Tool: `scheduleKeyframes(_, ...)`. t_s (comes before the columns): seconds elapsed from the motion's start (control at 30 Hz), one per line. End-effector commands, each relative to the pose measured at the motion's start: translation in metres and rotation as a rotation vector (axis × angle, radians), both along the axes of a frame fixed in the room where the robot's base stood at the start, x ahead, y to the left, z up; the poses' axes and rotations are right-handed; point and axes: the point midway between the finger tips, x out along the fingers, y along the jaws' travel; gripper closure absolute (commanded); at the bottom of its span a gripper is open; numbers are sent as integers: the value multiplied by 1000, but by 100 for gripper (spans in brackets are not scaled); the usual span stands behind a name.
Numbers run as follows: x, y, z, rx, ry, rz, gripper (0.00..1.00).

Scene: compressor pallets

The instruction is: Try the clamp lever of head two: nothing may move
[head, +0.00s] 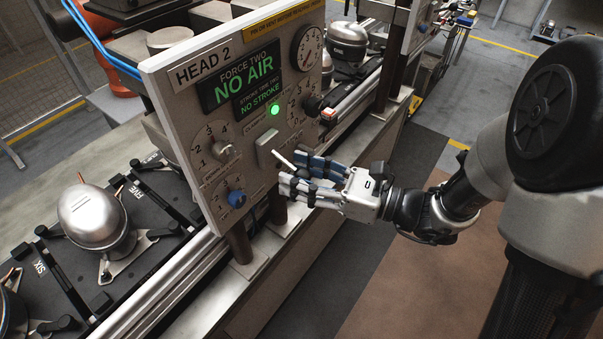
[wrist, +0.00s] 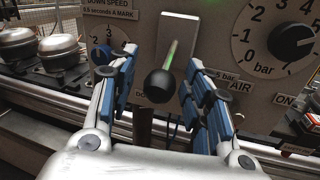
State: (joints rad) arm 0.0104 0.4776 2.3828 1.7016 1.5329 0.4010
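The clamp lever of head two (head: 283,160) is a thin rod standing out from a pale slotted plate on the HEAD 2 panel (head: 185,95). In the wrist view its black ball knob (wrist: 162,83) lies between my fingers, with a gap on both sides. My gripper (head: 296,172) is open in front of the panel, blue-padded fingers pointing at it; it also shows in the wrist view (wrist: 156,76). The display (head: 240,78) reads FORCE TWO NO AIR and STROKE TIME TWO NO STROKE. A green lamp (head: 275,110) is lit.
A blue knob (head: 237,198) and a numbered dial (head: 223,150) sit left of the lever. A silver compressor (head: 92,215) stands on a black pallet at left.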

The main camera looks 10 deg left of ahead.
Motion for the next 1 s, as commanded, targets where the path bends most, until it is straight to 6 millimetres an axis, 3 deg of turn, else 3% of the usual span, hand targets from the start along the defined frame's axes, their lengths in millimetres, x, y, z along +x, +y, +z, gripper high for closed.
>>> scheduleKeyframes(0.67, 0, 0, 0, 0, 0, 0, 100)
scheduleKeyframes(1.0, 0, 0, 0, -1, 0, 0, 100)
